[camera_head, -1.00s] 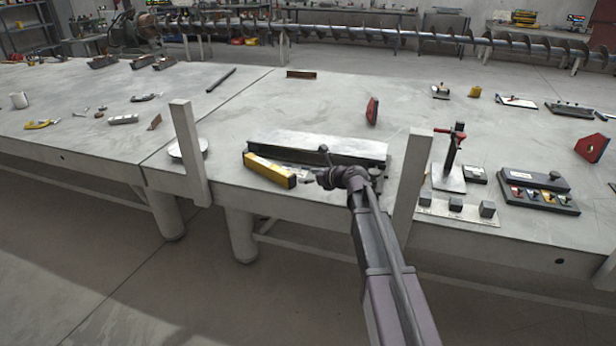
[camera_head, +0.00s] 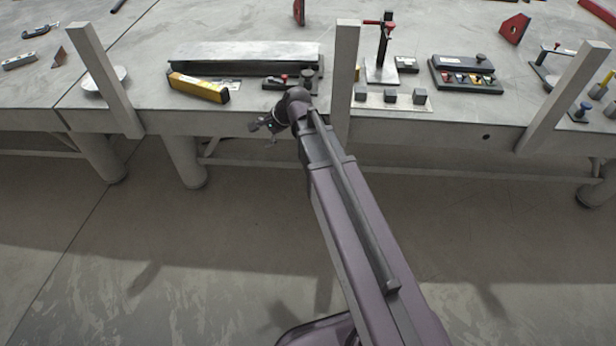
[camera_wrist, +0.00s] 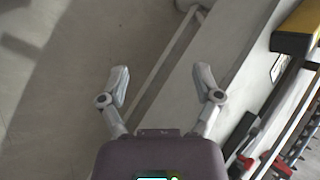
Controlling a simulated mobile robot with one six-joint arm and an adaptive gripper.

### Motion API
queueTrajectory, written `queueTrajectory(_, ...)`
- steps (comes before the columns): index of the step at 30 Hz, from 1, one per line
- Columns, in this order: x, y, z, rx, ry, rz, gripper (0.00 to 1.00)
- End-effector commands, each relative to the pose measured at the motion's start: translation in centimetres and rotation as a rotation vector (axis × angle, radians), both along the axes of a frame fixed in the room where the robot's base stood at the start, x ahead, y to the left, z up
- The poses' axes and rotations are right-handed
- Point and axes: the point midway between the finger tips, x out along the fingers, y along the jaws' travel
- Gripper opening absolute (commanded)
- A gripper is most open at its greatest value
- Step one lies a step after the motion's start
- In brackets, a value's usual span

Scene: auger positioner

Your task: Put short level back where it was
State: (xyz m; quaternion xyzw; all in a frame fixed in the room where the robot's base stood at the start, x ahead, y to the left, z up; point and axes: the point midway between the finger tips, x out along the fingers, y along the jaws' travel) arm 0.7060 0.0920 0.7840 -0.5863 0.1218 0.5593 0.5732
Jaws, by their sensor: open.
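The yellow short level (camera_head: 198,87) lies on the table near its front edge, just in front of a long grey steel block. Its end also shows at the upper right of the wrist view (camera_wrist: 301,30). My gripper (camera_head: 266,126) is off the table's front edge, to the right of the level and apart from it. In the wrist view my gripper (camera_wrist: 162,88) has its two fingers spread wide with nothing between them. The floor and the table edge show below them.
The long grey block (camera_head: 245,55) lies behind the level. A small red-knobbed tool (camera_head: 279,82) sits right of it. Upright posts (camera_head: 103,80) and (camera_head: 344,80) rise at the table's front edge. A white dish (camera_head: 104,79) is to the left.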

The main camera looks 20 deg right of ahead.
Motion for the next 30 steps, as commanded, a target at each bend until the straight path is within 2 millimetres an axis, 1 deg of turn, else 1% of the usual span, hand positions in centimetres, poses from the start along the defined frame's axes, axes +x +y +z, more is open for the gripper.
queueTrajectory(1,-1.8,-0.5,-0.5,-0.065,-0.011,0.069,0.82)
queueTrajectory(9,-8.8,-4.2,-2.8,-0.398,-0.035,0.501,0.82)
queueTrajectory(15,-13.6,-7.1,-3.6,-0.579,-0.005,0.81,0.82)
queueTrajectory(18,-15.3,-8.1,-3.8,-0.632,0.016,0.925,0.82)
queueTrajectory(21,-16.3,-8.9,-3.8,-0.666,0.032,1.004,0.82)
queueTrajectory(25,-16.9,-9.1,-3.8,-0.682,0.042,1.048,0.82)
queueTrajectory(30,-16.9,-9.2,-3.8,-0.683,0.042,1.054,0.82)
